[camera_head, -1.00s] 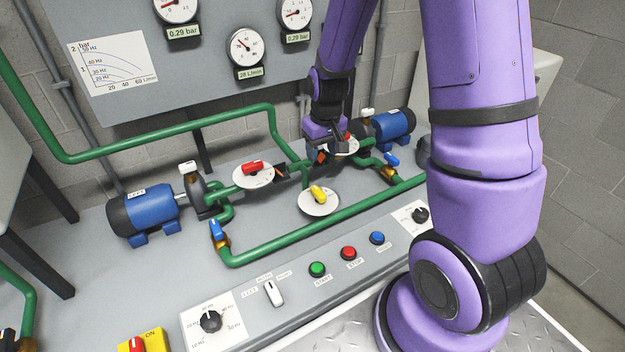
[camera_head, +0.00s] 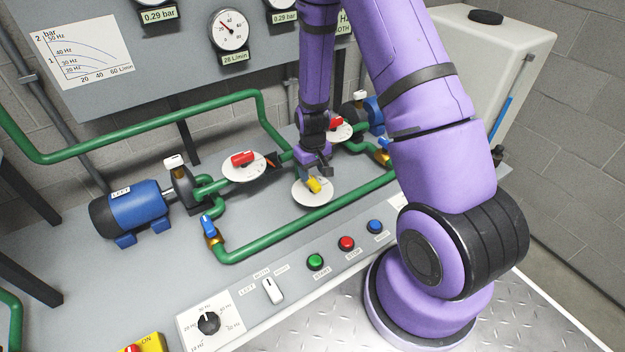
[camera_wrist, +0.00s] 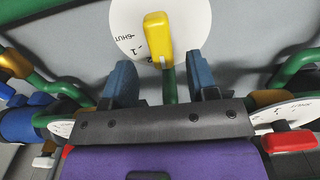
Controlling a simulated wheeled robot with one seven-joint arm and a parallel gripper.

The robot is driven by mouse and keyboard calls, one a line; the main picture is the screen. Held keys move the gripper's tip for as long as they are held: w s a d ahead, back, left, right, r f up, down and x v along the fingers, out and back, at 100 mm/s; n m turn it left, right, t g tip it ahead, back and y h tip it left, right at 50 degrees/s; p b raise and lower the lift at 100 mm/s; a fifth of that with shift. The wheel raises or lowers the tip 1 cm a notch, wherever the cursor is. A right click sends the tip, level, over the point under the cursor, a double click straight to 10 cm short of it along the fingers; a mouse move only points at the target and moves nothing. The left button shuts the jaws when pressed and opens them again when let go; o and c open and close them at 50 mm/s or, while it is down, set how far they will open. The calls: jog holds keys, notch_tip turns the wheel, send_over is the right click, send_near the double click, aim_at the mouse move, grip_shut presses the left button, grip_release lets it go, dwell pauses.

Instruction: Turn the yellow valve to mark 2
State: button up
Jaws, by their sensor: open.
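The yellow valve (camera_head: 314,184) is a handle on a round white dial (camera_head: 306,197) above the green piping. In the wrist view the yellow handle (camera_wrist: 157,36) stands upright in the picture on its dial (camera_wrist: 196,25). The dial print shows "SHUT" and "1" left of the handle; another mark is partly hidden at the handle's lower end. My gripper (camera_wrist: 165,72) is open, its two blue-grey fingers apart and nothing between them. The fingertips sit just short of the handle. In the head view my gripper (camera_head: 318,172) is right by the handle and partly covers it.
Red-handled valves stand at the left (camera_head: 243,158) and behind my gripper (camera_head: 336,124). Green pipes (camera_head: 300,224) run around the yellow valve. A blue-handled valve (camera_head: 208,226) and blue motor (camera_head: 136,207) are at the left. Buttons (camera_head: 346,244) line the front panel.

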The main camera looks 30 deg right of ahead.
aim_at(313, 180)
jog(key=shift+f, duration=2)
jog(key=c, duration=0.9)
jog(key=shift+m, duration=2.9)
jog(key=o, duration=0.9)
